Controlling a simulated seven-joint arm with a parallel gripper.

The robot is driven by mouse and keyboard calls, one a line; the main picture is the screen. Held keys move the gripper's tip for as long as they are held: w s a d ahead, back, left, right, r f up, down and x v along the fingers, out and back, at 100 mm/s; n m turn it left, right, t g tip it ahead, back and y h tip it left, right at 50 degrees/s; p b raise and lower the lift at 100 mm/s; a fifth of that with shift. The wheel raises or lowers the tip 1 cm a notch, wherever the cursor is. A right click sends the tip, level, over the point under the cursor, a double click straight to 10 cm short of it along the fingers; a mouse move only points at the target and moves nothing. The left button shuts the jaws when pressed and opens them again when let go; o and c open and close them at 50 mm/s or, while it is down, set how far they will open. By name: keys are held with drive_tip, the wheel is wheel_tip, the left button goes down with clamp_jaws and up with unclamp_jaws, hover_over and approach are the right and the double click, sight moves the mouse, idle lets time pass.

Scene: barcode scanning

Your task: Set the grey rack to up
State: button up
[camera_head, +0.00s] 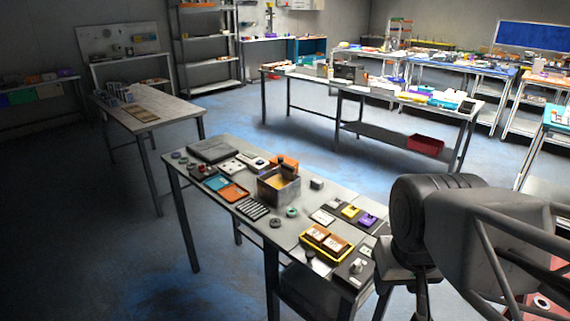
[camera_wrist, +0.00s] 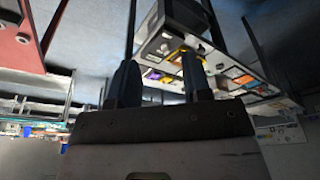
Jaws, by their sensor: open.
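Several small items stand on the near workbench (camera_head: 224,160) in the head view. A dark slotted rack (camera_head: 252,209) lies near its front edge, left of the middle; it looks grey to black. I cannot tell for sure that it is the grey rack, nor its setting. An open grey box (camera_head: 279,188) stands behind it to the right. My gripper (camera_wrist: 160,58) is open and empty in the wrist view, its two dark fingers apart. The bench shows tilted beyond the fingers, some distance away. My arm fills the right of the head view and hides part of the bench's right end.
A yellow tray (camera_head: 346,258) holding brown-and-white blocks sits on the bench's right part. An orange tray (camera_head: 233,192) and a dark flat case (camera_head: 212,149) lie to the left. Yellow and purple items (camera_head: 368,219) lie near the right end. Other benches stand behind, with open floor between.

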idle(0.6)
drive_tip(key=w+a+r+n, duration=0.1)
drive_tip(key=w+r, duration=0.2)
drive_tip(key=w, duration=0.5)
drive_tip(key=w+a+r+n, duration=0.1)
drive_tip(key=w+r, duration=0.2)
drive_tip(key=w, duration=0.6)
drive_tip(key=n+g, duration=0.3)
drive_tip(key=n, duration=0.4)
hover_over(288, 165)
drive_tip(key=f, duration=1.3)
drive_tip(key=shift+s+f, duration=0.1)
drive_tip(key=shift+s, duration=0.15)
drive_tip(key=shift+w+a+f, duration=0.1)
drive_tip(key=shift+w+f, duration=0.15)
drive_tip(key=shift+w, duration=0.05)
drive_tip(key=shift+f, duration=3.9)
